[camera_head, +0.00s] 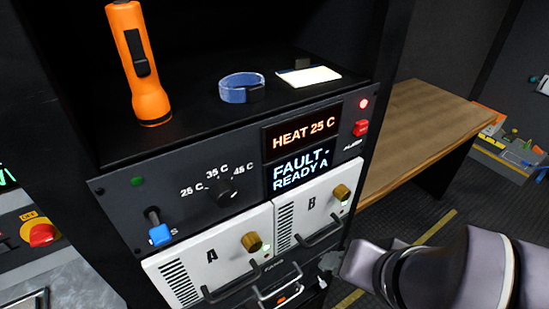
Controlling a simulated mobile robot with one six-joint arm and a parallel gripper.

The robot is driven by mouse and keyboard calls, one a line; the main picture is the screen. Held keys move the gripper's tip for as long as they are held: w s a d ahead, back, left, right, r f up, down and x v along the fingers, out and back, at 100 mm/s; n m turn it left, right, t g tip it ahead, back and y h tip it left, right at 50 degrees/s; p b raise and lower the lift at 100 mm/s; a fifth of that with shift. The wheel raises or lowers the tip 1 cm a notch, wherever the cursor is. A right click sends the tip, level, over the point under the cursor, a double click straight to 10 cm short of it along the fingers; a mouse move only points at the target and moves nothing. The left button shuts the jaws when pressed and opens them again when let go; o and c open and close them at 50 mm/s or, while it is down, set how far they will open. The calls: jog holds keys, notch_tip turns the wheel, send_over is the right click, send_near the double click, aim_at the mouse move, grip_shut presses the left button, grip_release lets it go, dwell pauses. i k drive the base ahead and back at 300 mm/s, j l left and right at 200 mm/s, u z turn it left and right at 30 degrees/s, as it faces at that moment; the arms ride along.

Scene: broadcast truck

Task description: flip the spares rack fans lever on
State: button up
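The fans lever (157,230) is on the left of the dark rack panel (110,200). It is a dark, slim stem with a blue tip, and the tip hangs low, over the label below it, of which only the end shows. A small green lamp (137,182) sits above it, looking dim. My gripper (326,272) is at the lower right, in front of module B's lower edge, well to the right of the lever and apart from it. Its fingers are small and dark here, and I cannot tell whether they are open.
The panel also has a temperature knob (220,190), screens reading "HEAT 25 C" (303,127) and "FAULT - READY A" (300,170), and a red switch (361,128). Handled modules A (212,256) and B (312,204) sit below. An orange torch (140,65) stands on the shelf above.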

aim_at(160, 234)
jog(key=k+j+u, duration=0.1)
jog(key=u, duration=0.3)
jog(key=k+j+u, duration=0.1)
jog(key=u, duration=0.3)
jog(key=j+u, duration=0.2)
jog(key=u, duration=0.2)
